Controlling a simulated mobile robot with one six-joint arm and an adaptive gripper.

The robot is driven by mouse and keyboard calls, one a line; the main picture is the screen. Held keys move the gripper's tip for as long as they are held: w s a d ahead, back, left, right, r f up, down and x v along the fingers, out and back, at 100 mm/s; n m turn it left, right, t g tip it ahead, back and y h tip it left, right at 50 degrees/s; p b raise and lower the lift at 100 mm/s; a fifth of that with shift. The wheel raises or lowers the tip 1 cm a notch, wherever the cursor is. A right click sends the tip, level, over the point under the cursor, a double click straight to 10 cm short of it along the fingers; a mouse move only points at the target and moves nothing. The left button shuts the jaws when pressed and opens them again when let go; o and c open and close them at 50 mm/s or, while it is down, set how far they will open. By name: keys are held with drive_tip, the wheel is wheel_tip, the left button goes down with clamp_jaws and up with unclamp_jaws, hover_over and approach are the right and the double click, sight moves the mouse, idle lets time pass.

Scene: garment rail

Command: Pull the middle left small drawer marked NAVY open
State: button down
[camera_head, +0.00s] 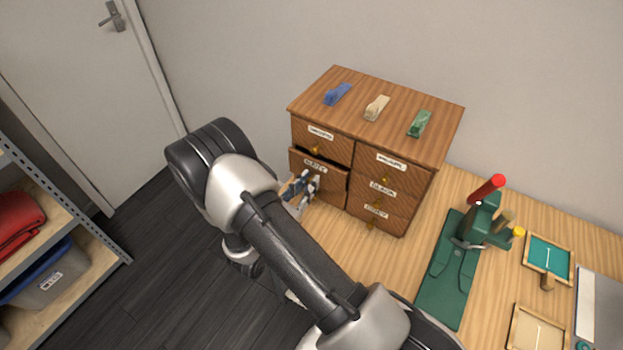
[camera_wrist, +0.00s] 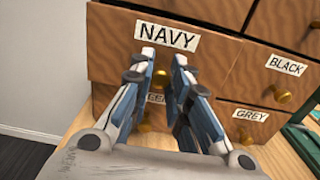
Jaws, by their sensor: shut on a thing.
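The NAVY drawer (camera_wrist: 110,45) is the middle left small drawer of a wooden cabinet. In the head view its front (camera_head: 333,182) stands out from the cabinet, with a dark gap above it, so it is partly open. Its white NAVY label (camera_wrist: 167,35) is clear in the wrist view. My gripper (camera_wrist: 160,70) reaches the drawer front just below the label. In the head view my gripper (camera_head: 313,186) is at the drawer front, with my arm crossing the foreground.
The BLACK drawer (camera_wrist: 270,82) and GREY drawer (camera_wrist: 238,115) to the right look closed. Three clips lie on the cabinet top (camera_head: 350,100). A green stand (camera_head: 445,275) and small trays are on the table's right.

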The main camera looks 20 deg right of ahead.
drive_tip(key=v, duration=1)
drive_tip(key=c, duration=1.5)
unclamp_jaws()
drive_tip(key=v, duration=1.2)
drive_tip(key=shift+f, duration=0.1)
